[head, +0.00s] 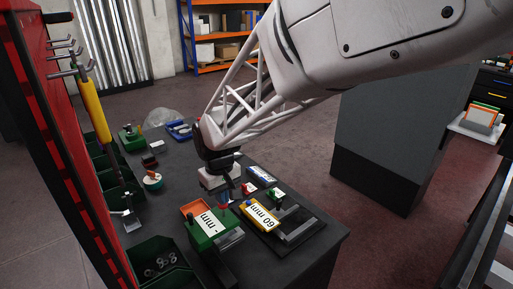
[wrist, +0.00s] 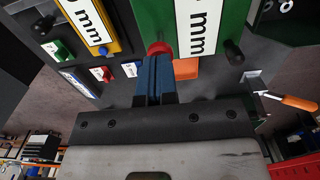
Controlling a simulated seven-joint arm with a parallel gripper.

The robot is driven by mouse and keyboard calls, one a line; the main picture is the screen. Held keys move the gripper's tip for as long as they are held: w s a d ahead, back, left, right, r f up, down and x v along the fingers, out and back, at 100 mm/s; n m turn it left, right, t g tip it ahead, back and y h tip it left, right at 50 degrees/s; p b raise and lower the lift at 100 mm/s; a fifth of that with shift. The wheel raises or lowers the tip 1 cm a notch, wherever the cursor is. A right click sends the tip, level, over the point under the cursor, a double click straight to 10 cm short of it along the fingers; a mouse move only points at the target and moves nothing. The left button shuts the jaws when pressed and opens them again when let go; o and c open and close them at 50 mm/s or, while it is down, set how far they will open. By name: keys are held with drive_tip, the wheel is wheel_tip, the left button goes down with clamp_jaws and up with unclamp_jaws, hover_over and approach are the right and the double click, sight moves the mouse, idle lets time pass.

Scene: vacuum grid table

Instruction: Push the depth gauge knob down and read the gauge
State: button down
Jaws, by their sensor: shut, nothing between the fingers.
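My gripper (head: 224,196) is shut and empty, low over the workbench beside the green block (head: 208,241) with a white "mm" label. In the wrist view its blue fingers (wrist: 155,70) end at a round red knob (wrist: 160,48) on the near edge of the green block (wrist: 236,18). The fingertips overlap the knob in this view; I cannot tell whether they touch it. The knob is mostly hidden in the head view. This may be the depth gauge knob. No readable gauge scale shows.
A yellow block (head: 258,219) labelled 60 mm lies close on the right. A small orange tray (head: 190,208) is left of my gripper. Small green and red parts stand behind. A red tool panel (head: 75,150) rises at the left; a dark bin (head: 160,262) sits at the front.

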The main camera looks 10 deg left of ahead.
drive_tip(key=shift+f, duration=1.3)
idle(0.9)
drive_tip(key=shift+r, duration=3.55)
